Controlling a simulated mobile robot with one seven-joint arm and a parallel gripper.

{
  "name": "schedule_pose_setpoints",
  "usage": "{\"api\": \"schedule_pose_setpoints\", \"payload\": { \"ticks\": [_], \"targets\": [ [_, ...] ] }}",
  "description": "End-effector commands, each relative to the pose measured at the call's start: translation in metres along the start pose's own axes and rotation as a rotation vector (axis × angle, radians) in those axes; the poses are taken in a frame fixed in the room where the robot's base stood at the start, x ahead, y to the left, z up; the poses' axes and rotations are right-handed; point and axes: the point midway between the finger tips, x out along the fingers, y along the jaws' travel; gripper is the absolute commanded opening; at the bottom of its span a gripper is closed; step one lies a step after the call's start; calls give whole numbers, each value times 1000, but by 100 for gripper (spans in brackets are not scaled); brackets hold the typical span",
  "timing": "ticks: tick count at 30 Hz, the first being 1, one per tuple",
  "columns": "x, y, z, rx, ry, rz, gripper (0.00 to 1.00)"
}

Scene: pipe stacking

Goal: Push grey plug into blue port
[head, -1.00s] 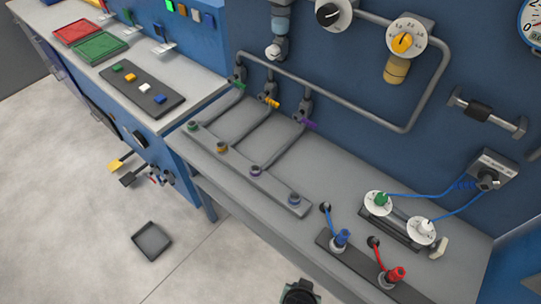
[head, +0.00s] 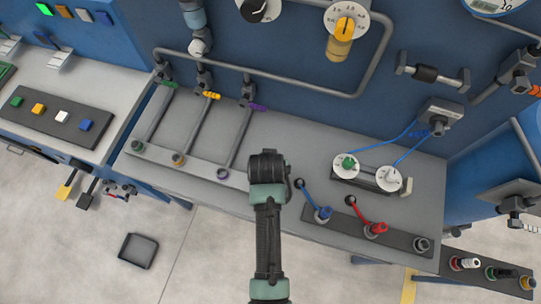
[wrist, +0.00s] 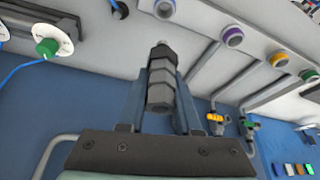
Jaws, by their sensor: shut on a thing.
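My gripper (wrist: 158,108) is shut on the grey plug (wrist: 160,82), a stepped hexagonal fitting with a lighter narrow tip. The tip points up in the wrist view, toward the light grey bar. The blue port (wrist: 164,8), a blue ring on that bar, shows at the top edge of the wrist view, just beyond the tip. The plug appears apart from it; I cannot judge the distance. In the head view my arm stands over the bar's right end and hides the blue port, the plug and my fingers.
Purple (head: 222,174), yellow (head: 178,159) and green (head: 137,146) ports line the bar, with pipes behind. The blue wall rises behind.

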Motion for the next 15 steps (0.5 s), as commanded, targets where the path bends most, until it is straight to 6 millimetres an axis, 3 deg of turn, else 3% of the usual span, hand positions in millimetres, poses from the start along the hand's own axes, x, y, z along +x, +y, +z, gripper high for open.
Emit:
{"api": "schedule_pose_setpoints", "payload": {
  "ticks": [15],
  "targets": [
    [65,0,28,0,1,0,0]
  ]
}}
